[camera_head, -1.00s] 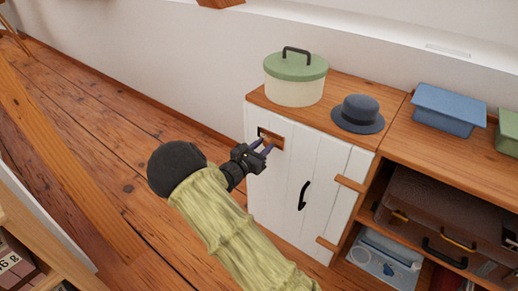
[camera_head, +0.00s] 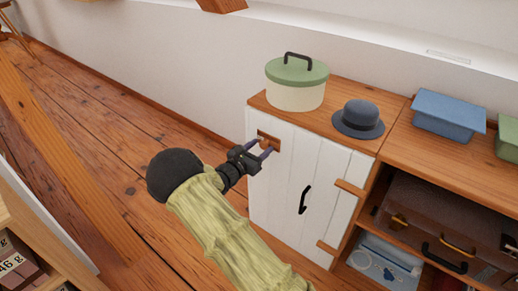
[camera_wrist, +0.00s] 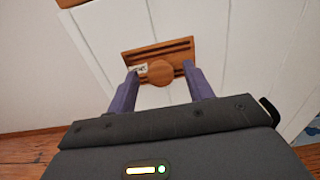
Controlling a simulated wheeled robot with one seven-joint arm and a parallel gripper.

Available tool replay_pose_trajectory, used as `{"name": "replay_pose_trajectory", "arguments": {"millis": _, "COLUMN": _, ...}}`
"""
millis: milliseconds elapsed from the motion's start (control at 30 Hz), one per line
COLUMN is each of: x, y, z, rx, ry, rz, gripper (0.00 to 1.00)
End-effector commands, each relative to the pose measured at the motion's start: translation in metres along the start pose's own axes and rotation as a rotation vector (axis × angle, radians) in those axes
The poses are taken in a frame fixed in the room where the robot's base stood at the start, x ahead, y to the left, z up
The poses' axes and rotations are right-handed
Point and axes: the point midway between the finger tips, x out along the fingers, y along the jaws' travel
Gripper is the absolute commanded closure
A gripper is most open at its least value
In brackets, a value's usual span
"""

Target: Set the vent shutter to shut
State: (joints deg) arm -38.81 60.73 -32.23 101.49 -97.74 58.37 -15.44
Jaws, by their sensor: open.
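The vent shutter (camera_head: 268,140) is a small wooden plate with dark slots, set high on the white plank door of a cabinet. In the wrist view the vent shutter (camera_wrist: 178,48) shows a round wooden knob (camera_wrist: 160,74) at its middle lower part. A small white label (camera_wrist: 139,70) lies left of the knob; its lettering is too small to read surely. My gripper (camera_head: 262,147) is open in front of the vent. In the wrist view its two purple fingers stand left and right of the knob, with gaps on both sides, and nothing is held.
A black door handle (camera_head: 304,199) is lower right on the door. A green-lidded cream box (camera_head: 296,93) and a dark hat (camera_head: 359,119) stand on the cabinet top (camera_head: 350,92). A shelf with a brown suitcase (camera_head: 445,220) adjoins at right. Open floor (camera_head: 110,130) lies left.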

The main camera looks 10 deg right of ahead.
Motion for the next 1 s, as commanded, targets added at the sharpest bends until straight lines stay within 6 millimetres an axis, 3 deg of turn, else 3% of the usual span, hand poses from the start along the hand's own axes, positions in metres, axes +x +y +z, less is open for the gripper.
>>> {"name": "replay_pose_trajectory", "arguments": {"millis": 267, "x": -0.030, "y": 0.001, "z": 0.002, "rx": -0.002, "ry": 0.001, "rz": 0.004, "gripper": 0.48}}
{"name": "replay_pose_trajectory", "arguments": {"millis": 800, "x": -0.138, "y": 0.001, "z": 0.002, "rx": -0.001, "ry": 0.000, "rz": 0.005, "gripper": 0.48}}
{"name": "replay_pose_trajectory", "arguments": {"millis": 1000, "x": -0.167, "y": 0.000, "z": 0.001, "rx": -0.001, "ry": 0.000, "rz": 0.003, "gripper": 0.48}}
